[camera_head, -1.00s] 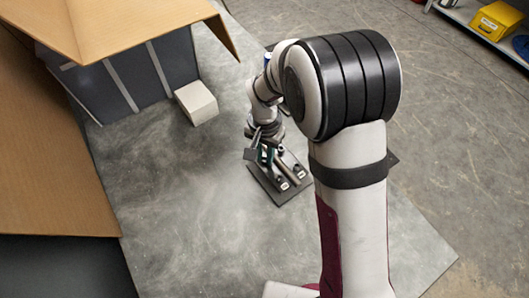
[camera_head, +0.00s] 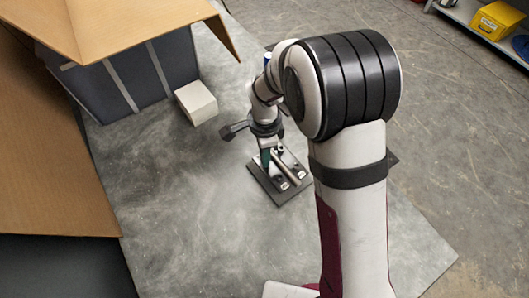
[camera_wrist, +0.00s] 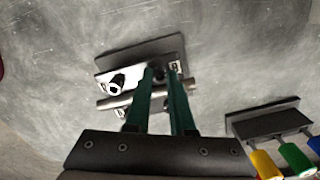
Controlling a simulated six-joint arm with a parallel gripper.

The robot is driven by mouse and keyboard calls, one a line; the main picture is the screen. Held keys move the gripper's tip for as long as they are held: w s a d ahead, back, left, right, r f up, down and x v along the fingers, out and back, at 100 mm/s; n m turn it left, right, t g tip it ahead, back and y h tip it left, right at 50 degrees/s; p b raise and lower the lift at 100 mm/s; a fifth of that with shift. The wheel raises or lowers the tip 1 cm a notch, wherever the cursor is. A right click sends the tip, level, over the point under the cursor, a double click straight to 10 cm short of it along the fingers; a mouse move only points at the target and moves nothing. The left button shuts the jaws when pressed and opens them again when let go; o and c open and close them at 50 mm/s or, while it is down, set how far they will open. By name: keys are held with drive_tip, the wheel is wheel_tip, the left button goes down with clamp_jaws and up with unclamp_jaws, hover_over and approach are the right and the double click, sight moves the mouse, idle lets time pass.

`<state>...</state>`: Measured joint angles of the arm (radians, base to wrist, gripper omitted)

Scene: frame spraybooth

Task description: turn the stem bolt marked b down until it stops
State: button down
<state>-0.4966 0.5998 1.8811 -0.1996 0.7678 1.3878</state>
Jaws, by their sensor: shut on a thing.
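A dark base plate (camera_head: 264,187) with pale fittings lies on the grey table; it also shows in the wrist view (camera_wrist: 146,50). My gripper (camera_head: 267,160) points down over its far left part. In the wrist view, my gripper's green fingers (camera_wrist: 164,72) are shut on a small dark stem bolt, mostly hidden between the tips. A white label (camera_wrist: 175,65) sits beside the right fingertip, its letter too small to read. Another round dark-holed fitting (camera_wrist: 116,84) stands to the left. A silver bar (camera_wrist: 118,101) crosses behind the fingers.
A rack (camera_wrist: 262,117) with yellow, green and blue handles is at the right of the wrist view. The table left of the plate is clear.

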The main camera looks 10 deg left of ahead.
drive_tip(key=shift+m, duration=0.7)
drive_tip(key=c, duration=0.8)
unclamp_jaws()
drive_tip(key=shift+o, duration=0.2)
drive_tip(key=shift+r, duration=0.1)
wheel_tip(320, 180, up, 16)
drive_tip(key=shift+f, duration=0.2)
drive_tip(key=shift+s+d, duration=0.1)
